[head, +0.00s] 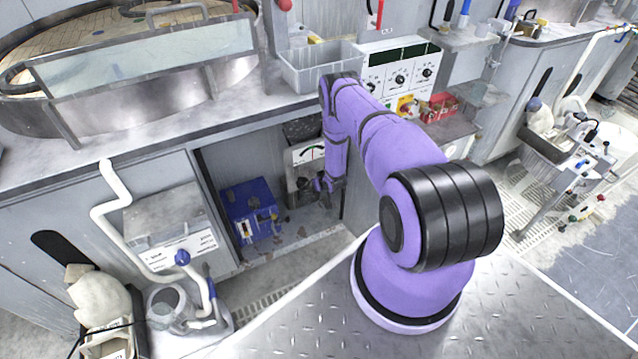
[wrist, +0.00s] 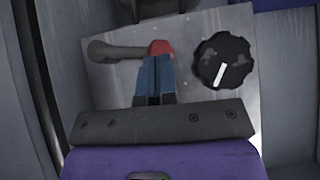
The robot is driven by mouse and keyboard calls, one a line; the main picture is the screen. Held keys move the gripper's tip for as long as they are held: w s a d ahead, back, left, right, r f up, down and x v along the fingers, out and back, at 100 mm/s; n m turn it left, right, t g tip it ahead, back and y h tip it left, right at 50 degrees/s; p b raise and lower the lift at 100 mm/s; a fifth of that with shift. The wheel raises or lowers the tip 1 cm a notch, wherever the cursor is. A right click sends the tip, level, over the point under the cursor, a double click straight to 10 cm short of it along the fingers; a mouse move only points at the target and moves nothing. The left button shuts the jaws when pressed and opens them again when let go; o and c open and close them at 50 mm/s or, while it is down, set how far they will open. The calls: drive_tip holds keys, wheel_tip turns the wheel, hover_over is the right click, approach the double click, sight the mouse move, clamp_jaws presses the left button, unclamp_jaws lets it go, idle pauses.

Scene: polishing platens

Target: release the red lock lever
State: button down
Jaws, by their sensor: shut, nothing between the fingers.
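The lock lever (wrist: 125,51) shows in the wrist view as a grey bar with a red end (wrist: 160,47), lying nearly level across a pale metal plate (wrist: 200,30). My gripper (wrist: 155,62) has its blue fingertips together, right at the red end and covering its lower part. Whether they touch it I cannot tell. Nothing shows between the fingers. In the head view my gripper (head: 325,187) is low inside the open cabinet bay under the bench. I cannot make out the lever there.
A black knob (wrist: 222,60) with a white mark sits on the plate, right of the lever. A gauge box (head: 307,155) stands behind my arm. A blue box (head: 245,205) lies left of my gripper. The bay's side walls and the bench (head: 240,118) above limit room.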

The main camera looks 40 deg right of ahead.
drive_tip(key=shift+w+a+f, duration=0.15)
drive_tip(key=shift+w+f, duration=0.05)
drive_tip(key=shift+f, duration=0.2)
drive_tip(key=shift+w+r, duration=0.15)
drive_tip(key=shift+r, duration=0.05)
idle(0.3)
